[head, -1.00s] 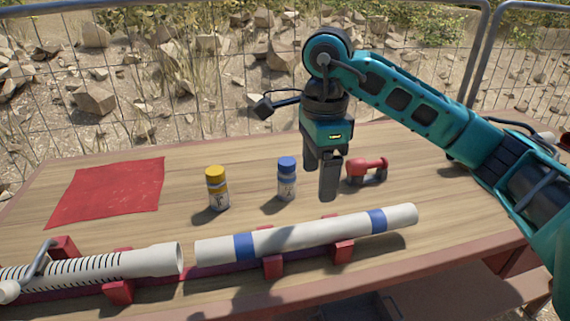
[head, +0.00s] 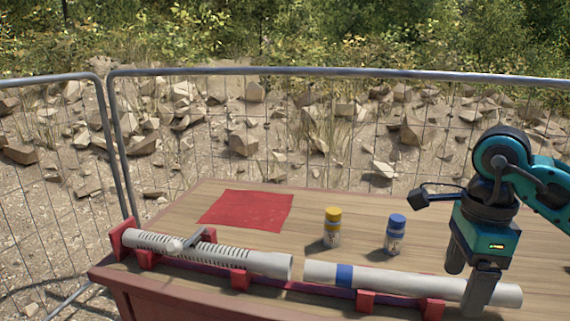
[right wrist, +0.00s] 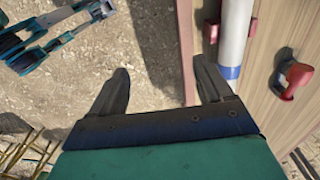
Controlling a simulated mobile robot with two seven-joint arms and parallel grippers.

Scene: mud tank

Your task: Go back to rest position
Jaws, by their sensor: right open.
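My right gripper (head: 468,282) is at the right of the head view, hanging fingers-down over the front right part of the table and hiding part of the plain white pipe. In the right wrist view its two fingers (right wrist: 160,90) are spread apart with nothing between them. Below them are bare ground and the table's edge. The white pipe (right wrist: 236,30) with a blue band shows just right of the fingers there. My left gripper does not show in the head view.
A red-handled tool (right wrist: 297,76) lies right. A wire fence (head: 330,75) stands behind.

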